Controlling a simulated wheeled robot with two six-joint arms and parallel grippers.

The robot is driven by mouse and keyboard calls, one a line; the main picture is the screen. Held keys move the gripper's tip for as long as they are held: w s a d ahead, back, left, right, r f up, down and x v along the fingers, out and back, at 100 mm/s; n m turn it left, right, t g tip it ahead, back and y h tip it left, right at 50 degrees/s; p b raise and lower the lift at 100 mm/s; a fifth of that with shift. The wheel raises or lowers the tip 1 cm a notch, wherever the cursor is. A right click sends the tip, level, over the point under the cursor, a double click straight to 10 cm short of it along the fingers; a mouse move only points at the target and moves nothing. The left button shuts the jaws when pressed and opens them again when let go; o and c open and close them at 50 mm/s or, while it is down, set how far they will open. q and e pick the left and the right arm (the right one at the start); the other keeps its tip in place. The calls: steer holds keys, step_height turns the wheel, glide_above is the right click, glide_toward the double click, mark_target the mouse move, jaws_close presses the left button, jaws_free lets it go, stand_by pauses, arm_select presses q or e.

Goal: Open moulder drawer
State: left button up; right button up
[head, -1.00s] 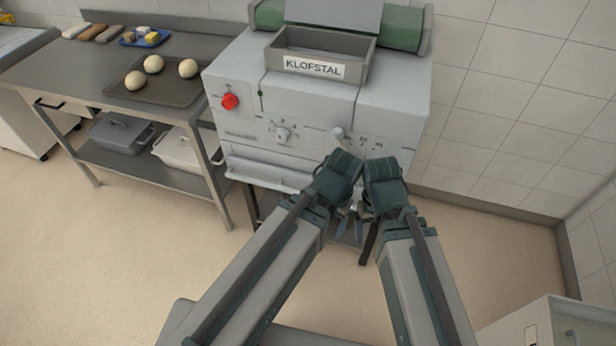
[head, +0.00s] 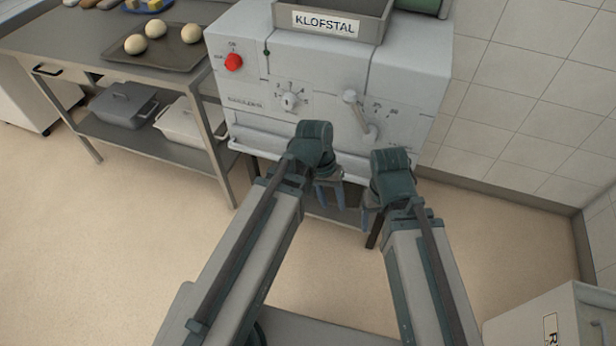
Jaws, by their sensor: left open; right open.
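The moulder (head: 330,75) is the light grey machine at the top centre, with a red knob, a dial and a lever on its front. A pale horizontal lip (head: 262,152) runs along its lower front; whether it is the drawer's edge I cannot tell. My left gripper (head: 331,196) is open and empty, pointing down in front of the lower front, which it partly hides. My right gripper (head: 371,218) is open and empty, to the right of the left one and slightly lower in the picture. Neither visibly holds any part of the moulder.
A steel table (head: 60,45) on the left carries a dark tray (head: 185,54) with dough balls. Its lower shelf holds a grey bin (head: 122,106) and a white bin (head: 185,128). A pale cabinet (head: 560,315) stands at lower right. The floor right of the moulder is clear.

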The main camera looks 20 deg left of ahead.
arm_select(q)
steer(key=w+a+f+n+t+h+b, duration=0.4)
steer(key=w+a+f+n+h+b, duration=0.45)
steer(key=b, duration=0.85)
steer(key=w+a+f+n+t+h+b, duration=0.1)
steer(key=w+a+f+t+b, duration=0.1)
steer(key=a+t+b, duration=0.4)
steer(key=w+a+f+n+t+b, duration=0.1)
steer(key=w+a+f+b, duration=0.1)
steer(key=a+b, duration=0.45)
steer(key=x, duration=1.2)
steer(key=shift+w+a+r, duration=0.15)
steer(key=shift+w+a, duration=0.1)
steer(key=shift+w, duration=0.15)
arm_select(e)
step_height(320, 180, down, 32)
steer(key=shift+f, duration=0.2)
arm_select(q)
steer(key=shift+c, duration=0.2)
jaws_close()
